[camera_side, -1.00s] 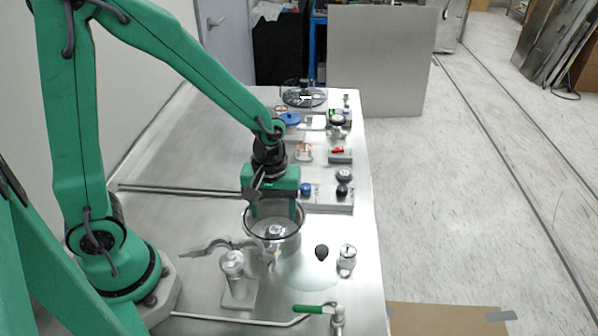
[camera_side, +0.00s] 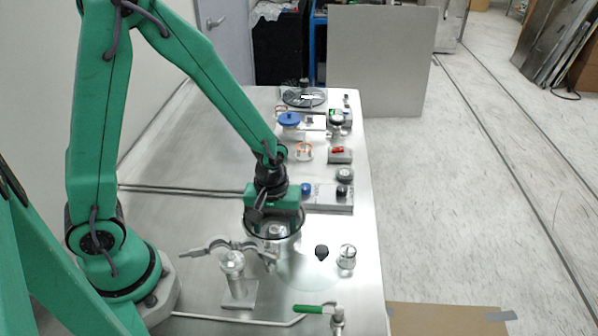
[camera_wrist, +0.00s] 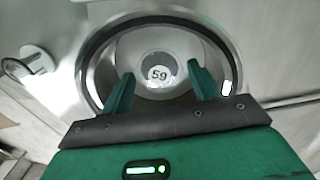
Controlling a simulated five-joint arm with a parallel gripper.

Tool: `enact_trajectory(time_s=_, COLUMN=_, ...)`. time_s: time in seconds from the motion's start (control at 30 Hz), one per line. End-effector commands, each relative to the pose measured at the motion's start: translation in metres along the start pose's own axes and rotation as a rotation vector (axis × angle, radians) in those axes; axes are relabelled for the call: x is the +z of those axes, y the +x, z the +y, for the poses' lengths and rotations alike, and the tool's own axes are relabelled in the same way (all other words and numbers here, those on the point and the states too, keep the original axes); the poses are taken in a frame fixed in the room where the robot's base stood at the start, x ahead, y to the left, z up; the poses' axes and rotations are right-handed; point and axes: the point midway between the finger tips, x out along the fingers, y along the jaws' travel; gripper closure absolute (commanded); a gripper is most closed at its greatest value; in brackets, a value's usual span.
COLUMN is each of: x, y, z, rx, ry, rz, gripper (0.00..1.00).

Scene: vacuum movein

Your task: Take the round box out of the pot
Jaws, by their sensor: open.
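The pot (camera_side: 248,234) is a round clear-walled vessel with a dark rim, near the middle of the steel table in the side view. The wrist view shows its dark rim (camera_wrist: 88,58) from above. The round box (camera_wrist: 158,82) lies inside the pot, pale with a grey top marked "59". My gripper (camera_wrist: 160,70) is open above it, one green finger on each side in the wrist view. In the side view my gripper (camera_side: 273,213) is right over the pot, its fingers down past the rim and mostly hidden. Contact with the box cannot be told.
A metal clamp fitting (camera_side: 235,265) stands left of the pot. A small jar (camera_side: 347,257) and a black knob (camera_side: 321,252) are to its right. A green-handled valve (camera_side: 315,309) lies in front. A block with knobs (camera_side: 328,197) is behind right.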

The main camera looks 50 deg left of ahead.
Motion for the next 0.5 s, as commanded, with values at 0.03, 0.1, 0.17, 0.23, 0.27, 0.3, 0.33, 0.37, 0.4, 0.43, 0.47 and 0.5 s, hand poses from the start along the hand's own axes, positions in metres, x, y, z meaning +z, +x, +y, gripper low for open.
enact_trajectory(time_s=0.03, x=0.0000, y=-0.0002, z=0.0000, rx=0.000, ry=0.000, rz=0.000, gripper=0.39)
enact_trajectory(time_s=0.1, x=0.0000, y=-0.0002, z=0.0000, rx=0.000, ry=0.000, rz=0.000, gripper=0.39)
enact_trajectory(time_s=0.17, x=0.0000, y=-0.0002, z=0.0000, rx=0.000, ry=0.000, rz=0.000, gripper=0.39)
enact_trajectory(time_s=0.23, x=0.0000, y=-0.0003, z=0.0000, rx=0.000, ry=0.000, rz=0.000, gripper=0.39)
enact_trajectory(time_s=0.27, x=0.0000, y=-0.0003, z=0.0000, rx=0.000, ry=0.000, rz=0.000, gripper=0.45)
enact_trajectory(time_s=0.3, x=0.0000, y=-0.0003, z=0.0000, rx=0.000, ry=0.000, rz=0.000, gripper=0.53)
enact_trajectory(time_s=0.33, x=0.0000, y=-0.0003, z=0.0000, rx=0.000, ry=0.000, rz=0.000, gripper=0.59)
enact_trajectory(time_s=0.37, x=0.0000, y=-0.0003, z=0.0000, rx=0.000, ry=0.000, rz=0.000, gripper=0.64)
enact_trajectory(time_s=0.4, x=0.0000, y=-0.0003, z=0.0000, rx=0.000, ry=0.000, rz=0.000, gripper=0.72)
enact_trajectory(time_s=0.43, x=0.0000, y=-0.0003, z=0.0000, rx=0.000, ry=0.000, rz=0.000, gripper=0.72)
enact_trajectory(time_s=0.47, x=-0.0001, y=-0.0004, z=0.0001, rx=0.000, ry=0.000, rz=0.000, gripper=0.72)
enact_trajectory(time_s=0.5, x=-0.0001, y=-0.0004, z=0.0001, rx=0.000, ry=0.000, rz=0.000, gripper=0.72)
